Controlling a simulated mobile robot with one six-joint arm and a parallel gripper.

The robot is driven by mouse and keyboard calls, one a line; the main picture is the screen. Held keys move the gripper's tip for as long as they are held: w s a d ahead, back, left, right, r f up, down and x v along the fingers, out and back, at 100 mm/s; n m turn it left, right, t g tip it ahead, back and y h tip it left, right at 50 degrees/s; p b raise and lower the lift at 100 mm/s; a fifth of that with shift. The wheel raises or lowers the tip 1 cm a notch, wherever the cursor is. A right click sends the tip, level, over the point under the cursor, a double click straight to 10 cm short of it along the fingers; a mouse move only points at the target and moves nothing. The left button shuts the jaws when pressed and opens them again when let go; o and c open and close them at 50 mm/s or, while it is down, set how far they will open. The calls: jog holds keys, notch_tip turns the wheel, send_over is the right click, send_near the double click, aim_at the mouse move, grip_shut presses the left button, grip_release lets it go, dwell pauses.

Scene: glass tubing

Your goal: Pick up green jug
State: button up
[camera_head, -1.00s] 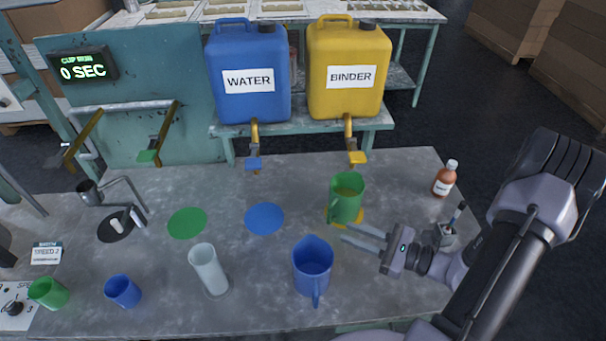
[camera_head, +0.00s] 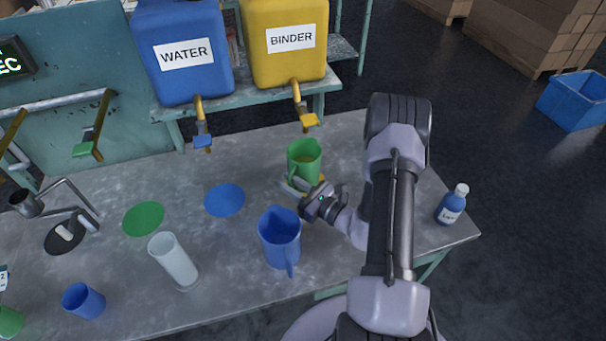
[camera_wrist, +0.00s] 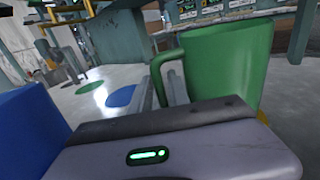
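The green jug (camera_head: 304,156) stands upright on the table, on a yellow disc (camera_head: 322,179), below the binder tap. Its handle points left in the wrist view, where the jug (camera_wrist: 228,66) fills the upper right. My gripper (camera_head: 293,185) is low over the table at the jug's handle side. In the wrist view the fingers (camera_wrist: 161,90) appear apart, with the handle between them. I see no clear grip on the handle, and the contact is partly hidden by my gripper's body.
A blue jug (camera_head: 279,239) stands close in front of my gripper. A clear cylinder (camera_head: 174,262) and a blue cup (camera_head: 83,301) stand further left. The yellow binder tap (camera_head: 305,112) hangs behind the green jug. A blue-labelled bottle (camera_head: 452,205) is near the right edge.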

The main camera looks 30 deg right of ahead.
jog(key=shift+x, duration=1.1)
jog(key=shift+s, duration=0.1)
grip_shut()
dwell(0.4)
